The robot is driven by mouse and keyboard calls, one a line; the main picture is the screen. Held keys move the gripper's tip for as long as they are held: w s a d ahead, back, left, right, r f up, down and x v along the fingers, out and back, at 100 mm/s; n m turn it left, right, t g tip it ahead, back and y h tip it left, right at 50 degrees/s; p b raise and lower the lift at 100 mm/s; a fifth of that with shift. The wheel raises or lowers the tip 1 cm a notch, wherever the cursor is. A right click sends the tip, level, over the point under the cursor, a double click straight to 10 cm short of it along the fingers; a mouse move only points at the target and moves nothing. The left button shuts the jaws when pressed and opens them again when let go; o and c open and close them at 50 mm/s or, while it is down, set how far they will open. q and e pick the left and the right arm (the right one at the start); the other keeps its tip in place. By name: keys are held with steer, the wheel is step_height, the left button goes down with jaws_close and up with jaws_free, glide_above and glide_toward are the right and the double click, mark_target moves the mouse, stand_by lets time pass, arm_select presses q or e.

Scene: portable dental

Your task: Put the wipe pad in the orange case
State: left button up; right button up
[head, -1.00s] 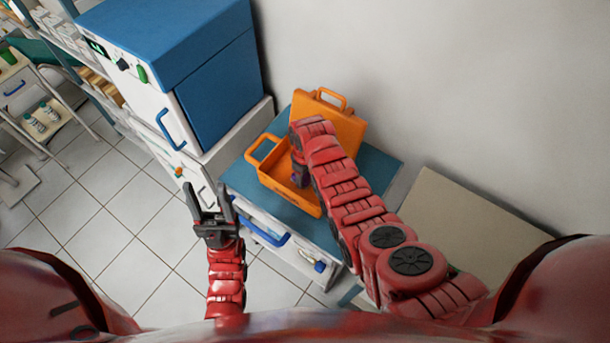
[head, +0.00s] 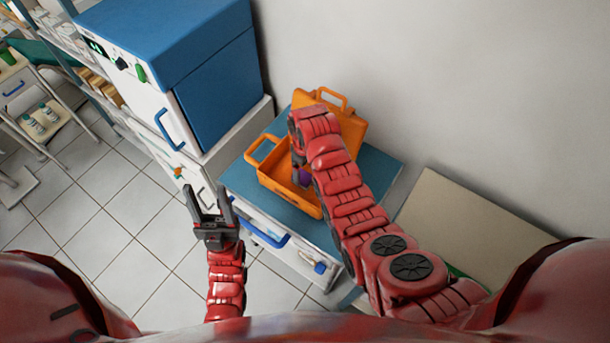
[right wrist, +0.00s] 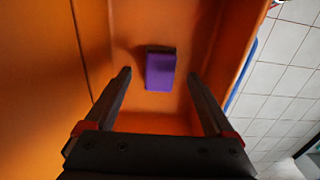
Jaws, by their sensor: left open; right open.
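The orange case (head: 265,178) stands open on the blue-topped cabinet, its lid (head: 350,125) raised at the back. In the right wrist view a purple block-like pad (right wrist: 160,70), which I take as the wipe pad, lies on the floor of the orange case (right wrist: 215,25). My right gripper (right wrist: 160,80) is open, its fingers on either side of and short of the pad, not touching it. In the head view a bit of purple shows below my right wrist, and my right fingers are mostly hidden. My left gripper (head: 208,190) is open and empty, left of the cabinet.
The cabinet top (head: 380,172) has bare blue room right of the case. A tall blue and white unit (head: 215,90) stands to its left. A beige surface (head: 460,220) lies to the right. A wall is behind; tiled floor (head: 140,220) is clear at left.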

mark_target(305, 176)
step_height(305, 176, up, 5)
steer(key=shift+f+b, duration=0.1)
steer(key=shift+b, duration=0.6)
step_height(305, 176, up, 3)
steer(key=p, duration=0.3)
